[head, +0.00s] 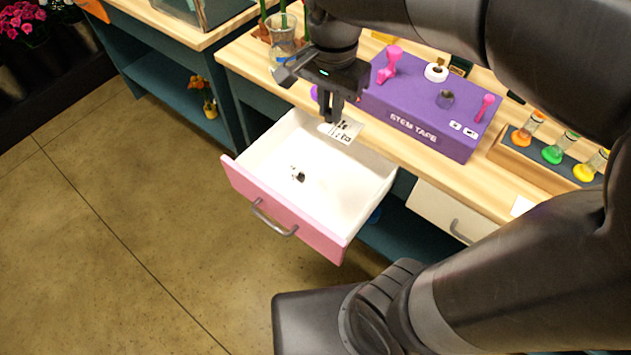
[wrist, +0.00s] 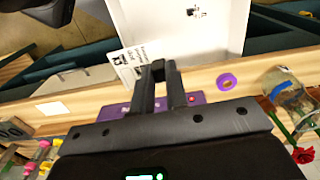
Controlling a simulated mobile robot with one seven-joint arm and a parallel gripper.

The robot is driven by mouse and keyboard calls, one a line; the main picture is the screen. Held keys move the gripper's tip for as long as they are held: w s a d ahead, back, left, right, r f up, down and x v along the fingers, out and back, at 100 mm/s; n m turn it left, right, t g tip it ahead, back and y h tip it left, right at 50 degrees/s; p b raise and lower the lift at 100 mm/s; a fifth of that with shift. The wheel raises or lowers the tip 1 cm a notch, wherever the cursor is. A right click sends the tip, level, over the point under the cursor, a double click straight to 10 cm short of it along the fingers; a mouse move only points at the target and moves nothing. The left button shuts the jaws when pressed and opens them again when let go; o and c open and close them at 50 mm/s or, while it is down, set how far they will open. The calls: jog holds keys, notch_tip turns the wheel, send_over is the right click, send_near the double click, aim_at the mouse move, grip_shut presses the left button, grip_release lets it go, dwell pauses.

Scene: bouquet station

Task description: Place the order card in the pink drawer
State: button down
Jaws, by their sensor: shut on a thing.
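The order card (head: 347,130) is white with black print. My gripper (head: 331,118) is shut on it near the back edge of the open pink drawer. The card also shows at the fingertips in the wrist view (wrist: 126,64), with the drawer beyond it. The pink drawer (head: 280,217) is pulled out, with a pink front, a grey handle and a white inside. A small black-and-white item (head: 298,175) lies on its floor. In the head view the card appears over the drawer's back part; its exact height above the drawer cannot be told.
A purple stem tape box (head: 415,130) stands on the wooden bench right of my gripper. A glass vase with stems (head: 284,45) stands at the back left. A rack of coloured vials (head: 552,153) is at the right. A cream drawer (head: 440,212) is shut. Most of the pink drawer's floor is clear.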

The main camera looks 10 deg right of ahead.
jog(key=shift+s+a+f+m, duration=0.1)
jog(key=shift+s+a+m, duration=0.2)
jog(key=shift+s+a, duration=0.3)
jog(key=shift+w+d+f, duration=0.1)
jog(key=shift+f, duration=7.55)
jog(key=shift+w+d+f, duration=0.1)
jog(key=shift+f, duration=7.5)
jog(key=shift+s+f, duration=0.1)
jog(key=c, duration=1.4)
grip_release()
jog(key=shift+c, duration=0.2)
